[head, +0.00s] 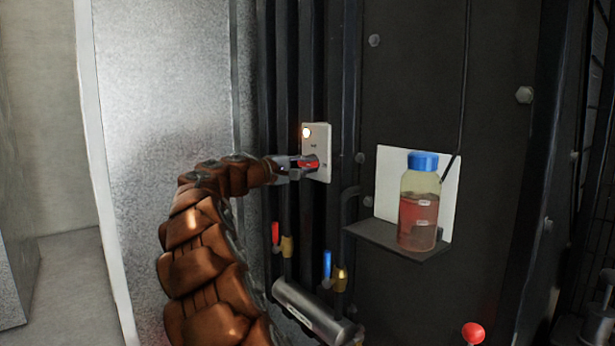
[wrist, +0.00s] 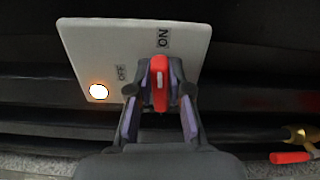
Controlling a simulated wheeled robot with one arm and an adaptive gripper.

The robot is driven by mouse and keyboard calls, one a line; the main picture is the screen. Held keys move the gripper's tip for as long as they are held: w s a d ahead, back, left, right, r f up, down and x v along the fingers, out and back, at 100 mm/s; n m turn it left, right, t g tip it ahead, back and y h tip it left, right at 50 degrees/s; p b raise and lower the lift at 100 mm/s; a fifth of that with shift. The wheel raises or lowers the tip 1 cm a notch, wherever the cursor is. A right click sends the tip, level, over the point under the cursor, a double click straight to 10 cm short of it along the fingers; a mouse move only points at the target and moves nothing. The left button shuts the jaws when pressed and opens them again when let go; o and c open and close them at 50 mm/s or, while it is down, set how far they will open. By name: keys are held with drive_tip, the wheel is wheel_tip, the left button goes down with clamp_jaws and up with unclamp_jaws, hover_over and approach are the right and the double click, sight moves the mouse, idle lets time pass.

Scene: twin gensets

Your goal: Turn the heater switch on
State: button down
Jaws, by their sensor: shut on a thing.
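The heater switch is a white plate (head: 321,140) with a lit round lamp (head: 306,132) at its upper left and a red handle (head: 308,163) lower down. In the wrist view the plate (wrist: 105,45) carries an ON label (wrist: 163,38) and an OFF label (wrist: 121,73), and the lamp (wrist: 98,91) glows. My gripper (head: 301,165) is at the plate; in the wrist view its fingers (wrist: 160,88) are shut on the red handle (wrist: 159,84). The handle's far end lies just below the ON label in that view. The fingers partly hide the handle's sides.
Dark vertical pipes (head: 282,90) run behind the plate. Below are a red-handled valve (head: 275,233), a blue-handled valve (head: 327,263) and a grey cylinder (head: 310,312). To the right, a bottle of red liquid (head: 419,205) stands on a small shelf (head: 385,236). A red knob (head: 473,333) is lower right.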

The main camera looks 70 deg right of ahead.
drive_tip(key=shift+f+m+b, duration=0.25)
drive_tip(key=shift+m+b, duration=0.35)
drive_tip(key=shift+m, duration=0.1)
drive_tip(key=c, duration=1.1)
unclamp_jaws()
drive_tip(key=shift+r, duration=0.1)
drive_tip(key=v, duration=1.2)
